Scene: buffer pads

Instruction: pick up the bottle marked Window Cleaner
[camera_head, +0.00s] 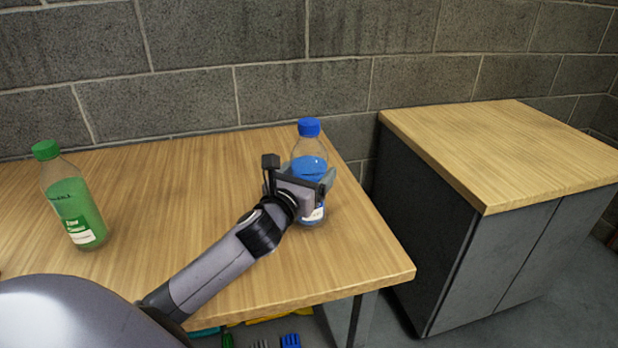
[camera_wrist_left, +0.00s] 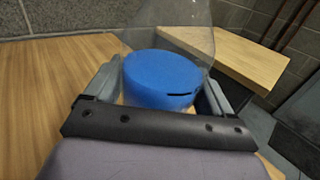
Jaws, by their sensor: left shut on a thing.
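A clear bottle with a blue cap and blue contents (camera_head: 309,165) stands upright near the right end of the wooden table. Its label is mostly hidden behind my gripper, so I cannot read its marking. My left gripper (camera_head: 312,185) is shut around the middle of this bottle. In the left wrist view, the bottle's blue body (camera_wrist_left: 160,80) sits between the two fingers of the left gripper (camera_wrist_left: 158,95), with clear plastic above it. The bottle appears to be on the table or very close to it. My right gripper is not in view.
A green-capped bottle with green contents (camera_head: 74,205) stands at the left of the wooden table (camera_head: 180,180). A grey cabinet with a wooden top (camera_head: 510,145) stands to the right, across a gap. A block wall (camera_head: 300,90) runs behind. Colourful items (camera_head: 290,341) lie below the table's front edge.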

